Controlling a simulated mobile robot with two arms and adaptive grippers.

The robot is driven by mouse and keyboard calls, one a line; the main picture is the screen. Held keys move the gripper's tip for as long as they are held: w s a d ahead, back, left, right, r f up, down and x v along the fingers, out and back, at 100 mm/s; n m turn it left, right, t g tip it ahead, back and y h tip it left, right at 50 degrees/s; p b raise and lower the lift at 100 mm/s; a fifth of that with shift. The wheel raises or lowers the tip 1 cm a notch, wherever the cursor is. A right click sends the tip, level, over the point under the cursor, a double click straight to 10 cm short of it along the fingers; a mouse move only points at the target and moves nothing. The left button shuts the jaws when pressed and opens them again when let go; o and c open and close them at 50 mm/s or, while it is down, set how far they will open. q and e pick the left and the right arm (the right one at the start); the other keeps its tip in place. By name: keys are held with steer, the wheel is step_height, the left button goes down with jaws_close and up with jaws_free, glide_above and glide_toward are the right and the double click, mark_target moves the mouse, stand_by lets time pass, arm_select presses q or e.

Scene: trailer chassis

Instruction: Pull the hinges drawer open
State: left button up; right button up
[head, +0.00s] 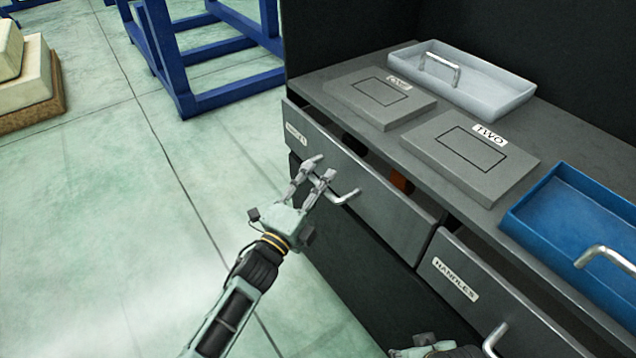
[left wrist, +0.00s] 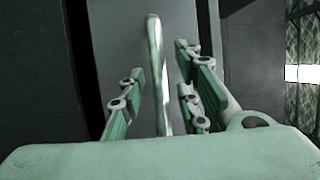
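The hinges drawer (head: 385,212) is the grey left drawer in the head view, with a small, hard-to-read label (head: 296,136). It stands partly open, with a dark gap above its front. Its metal bar handle (head: 347,196) also shows in the left wrist view (left wrist: 157,75). My left gripper (head: 316,172) is at this handle with its fingers open. In the left wrist view the bar stands between the fingers, with gaps on both sides. My right gripper (head: 436,348) is only partly in view at the bottom edge; its fingers are unclear.
The handles drawer (head: 520,305) on the right is also slightly open. On the counter are plates marked ONE (head: 345,92) and TWO (head: 440,150), a grey tray (head: 500,104) and a blue tray (head: 530,215). Blue racks (head: 215,100) stand behind.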

arm_select(q)
steer(key=shift+w, duration=0.1)
jaws_close()
stand_by(0.6)
